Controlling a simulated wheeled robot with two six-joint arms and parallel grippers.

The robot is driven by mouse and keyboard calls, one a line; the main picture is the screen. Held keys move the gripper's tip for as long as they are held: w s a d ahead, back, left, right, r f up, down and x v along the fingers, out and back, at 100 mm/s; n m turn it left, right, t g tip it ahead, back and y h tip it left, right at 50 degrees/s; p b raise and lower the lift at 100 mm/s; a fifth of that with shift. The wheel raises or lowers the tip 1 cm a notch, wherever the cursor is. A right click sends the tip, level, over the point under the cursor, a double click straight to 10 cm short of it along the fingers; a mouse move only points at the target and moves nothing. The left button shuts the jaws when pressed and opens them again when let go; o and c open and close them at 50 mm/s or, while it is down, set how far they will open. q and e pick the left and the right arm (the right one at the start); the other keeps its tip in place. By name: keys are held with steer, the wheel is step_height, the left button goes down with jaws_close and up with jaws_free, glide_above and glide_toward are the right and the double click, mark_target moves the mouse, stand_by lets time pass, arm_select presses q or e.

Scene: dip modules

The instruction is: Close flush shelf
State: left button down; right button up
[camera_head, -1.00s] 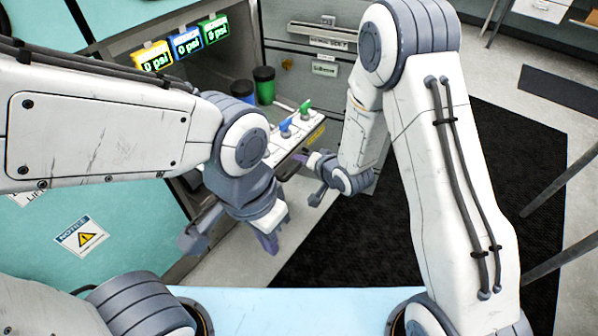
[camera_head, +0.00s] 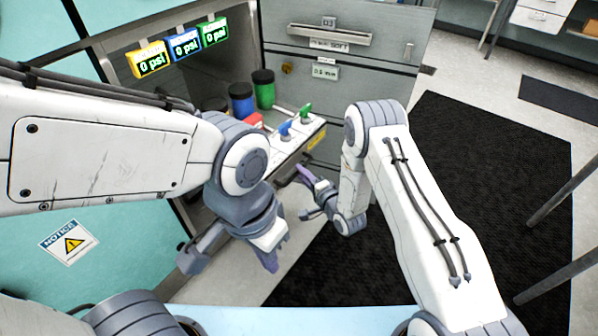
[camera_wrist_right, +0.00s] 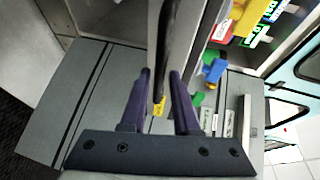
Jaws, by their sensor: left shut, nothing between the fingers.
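The shelf (camera_head: 300,150) is a light pull-out ledge with blue and green valve handles and a yellow label; it sticks out of the grey cabinet's open bay. A dark handle (camera_head: 291,177) is on its front edge. My right gripper (camera_head: 308,182) is at this handle. In the right wrist view its two purple fingers (camera_wrist_right: 164,95) are apart, with a dark bar (camera_wrist_right: 166,45) passing between them; contact cannot be told. My left gripper (camera_head: 268,260) is shut and empty, low in front of the cabinet, left of the right gripper.
Green and blue canisters (camera_head: 263,90) stand behind the shelf. Three 0 psi displays (camera_head: 184,45) hang above the bay. A grey drawer front (camera_head: 345,50) is to the right.

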steer(key=shift+x, duration=1.2)
jaws_close()
steer(key=shift+f, duration=0.1)
stand_by(0.5)
